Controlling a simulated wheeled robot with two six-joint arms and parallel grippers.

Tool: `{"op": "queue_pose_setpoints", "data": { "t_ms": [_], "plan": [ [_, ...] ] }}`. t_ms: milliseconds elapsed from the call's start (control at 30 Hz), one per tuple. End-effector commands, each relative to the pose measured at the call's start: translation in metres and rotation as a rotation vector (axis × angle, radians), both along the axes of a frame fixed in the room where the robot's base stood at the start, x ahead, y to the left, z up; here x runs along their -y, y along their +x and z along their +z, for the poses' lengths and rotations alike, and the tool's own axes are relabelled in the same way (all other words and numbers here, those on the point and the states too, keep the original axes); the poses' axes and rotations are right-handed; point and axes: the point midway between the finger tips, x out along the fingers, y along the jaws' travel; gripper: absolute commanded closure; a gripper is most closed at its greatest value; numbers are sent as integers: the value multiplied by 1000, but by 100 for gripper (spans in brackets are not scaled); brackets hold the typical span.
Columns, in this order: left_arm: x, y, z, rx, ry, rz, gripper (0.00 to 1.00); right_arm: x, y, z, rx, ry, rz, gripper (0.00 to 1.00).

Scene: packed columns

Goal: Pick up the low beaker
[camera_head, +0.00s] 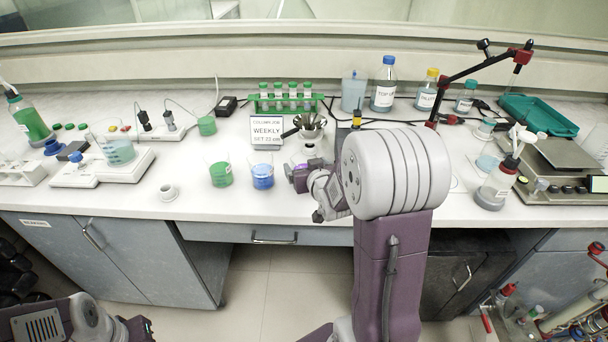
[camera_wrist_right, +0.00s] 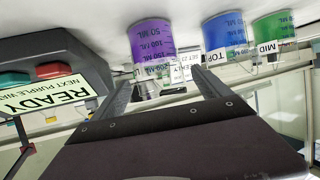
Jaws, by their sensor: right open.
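The purple beaker (camera_wrist_right: 153,45) shows upside down in the right wrist view, just beyond and between my right fingertips. Its label is mostly hidden; the blue beaker (camera_wrist_right: 224,36) is tagged TOP and the green one (camera_wrist_right: 272,34) MID. In the head view only a bit of purple (camera_head: 304,166) shows behind my right gripper (camera_head: 297,176). The right gripper is open and empty over the bench, right of the blue beaker (camera_head: 262,177) and green beaker (camera_head: 220,174). My left gripper (camera_head: 142,327) is low at the bottom left, its jaws unclear.
A dark device with a READY display (camera_wrist_right: 55,95) lies left in the wrist view. A metal cup of tools (camera_head: 310,127) and a WEEKLY sign (camera_head: 266,131) stand behind the beakers. A green tube rack (camera_head: 286,103) is farther back.

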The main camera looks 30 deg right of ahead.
Motion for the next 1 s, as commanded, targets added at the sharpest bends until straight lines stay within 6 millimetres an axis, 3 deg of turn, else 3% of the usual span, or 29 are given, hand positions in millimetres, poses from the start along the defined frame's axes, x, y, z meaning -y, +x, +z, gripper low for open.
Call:
{"op": "queue_pose_setpoints", "data": {
  "t_ms": [167,433,667,767,967,1000],
  "plan": [
    [0,0,0,0,0,0,100,2,7,-4,0,-1,1,13],
    [0,0,1,0,0,0,100,12,45,-23,0,-1,3,13],
    [0,0,0,0,0,0,100,13,48,-24,0,-1,1,13],
    [0,0,0,0,0,0,100,13,48,-24,0,-1,1,35],
    [0,0,0,0,0,0,100,13,48,-24,-1,0,1,91],
    [0,0,0,0,0,0,100,13,48,-24,1,-1,1,91]
  ]
}}
